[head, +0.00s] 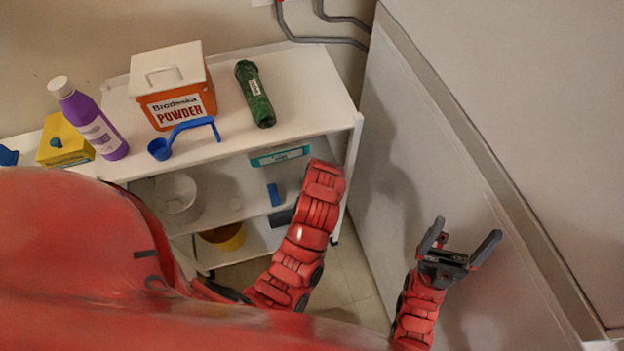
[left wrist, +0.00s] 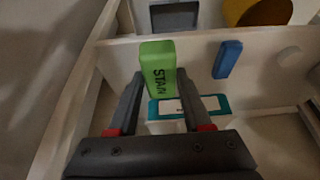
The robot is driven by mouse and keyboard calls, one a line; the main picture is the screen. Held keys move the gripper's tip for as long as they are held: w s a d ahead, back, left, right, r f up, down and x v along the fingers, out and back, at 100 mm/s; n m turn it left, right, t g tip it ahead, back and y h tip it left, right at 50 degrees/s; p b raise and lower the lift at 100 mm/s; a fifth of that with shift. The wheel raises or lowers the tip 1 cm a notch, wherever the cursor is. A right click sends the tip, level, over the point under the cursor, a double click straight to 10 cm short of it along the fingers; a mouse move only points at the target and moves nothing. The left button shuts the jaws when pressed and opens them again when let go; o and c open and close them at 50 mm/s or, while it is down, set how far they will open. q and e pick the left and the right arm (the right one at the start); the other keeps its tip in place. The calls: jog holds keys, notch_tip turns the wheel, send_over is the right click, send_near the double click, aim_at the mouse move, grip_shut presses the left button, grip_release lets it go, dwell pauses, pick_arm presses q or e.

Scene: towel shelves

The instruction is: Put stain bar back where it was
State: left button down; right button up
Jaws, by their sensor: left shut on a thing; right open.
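The stain bar (left wrist: 158,68) is a small green block with dark lettering reading "STAIN". It shows in the left wrist view between the fingertips of my left gripper (left wrist: 157,82), which is shut on it. A shelf board lies behind it; I cannot tell whether the bar touches the board. In the head view my left arm reaches to the right end of the shelf unit, and its gripper and the bar are hidden. My right gripper (head: 467,230) is open and empty, off to the right by the white panel.
A teal and white box (left wrist: 190,108) lies just right of the bar, also in the head view (head: 280,155). A blue bar (left wrist: 228,59) is farther right. The top shelf (head: 310,80) holds a purple bottle (head: 95,125), powder box (head: 175,90), blue scoop (head: 190,130) and green roll (head: 254,92).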

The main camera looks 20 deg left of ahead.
pick_arm(q)
jog(key=w, duration=0.1)
jog(key=w+a, duration=0.1)
jog(key=w, duration=0.1)
jog(key=shift+w+a+f, duration=0.15)
jog(key=shift+w+a, duration=0.05)
jog(key=shift+w, duration=0.05)
jog(key=shift+w+a+f, duration=0.1)
jog(key=shift+w+f, duration=0.05)
jog(key=shift+f, duration=0.05)
notch_tip(320, 180, down, 3)
jog(key=shift+r+p, duration=0.15)
jog(key=shift+p, duration=0.25)
jog(key=shift+f, duration=0.2)
jog(key=shift+f, duration=0.1)
jog(key=shift+c, duration=1.7)
grip_release()
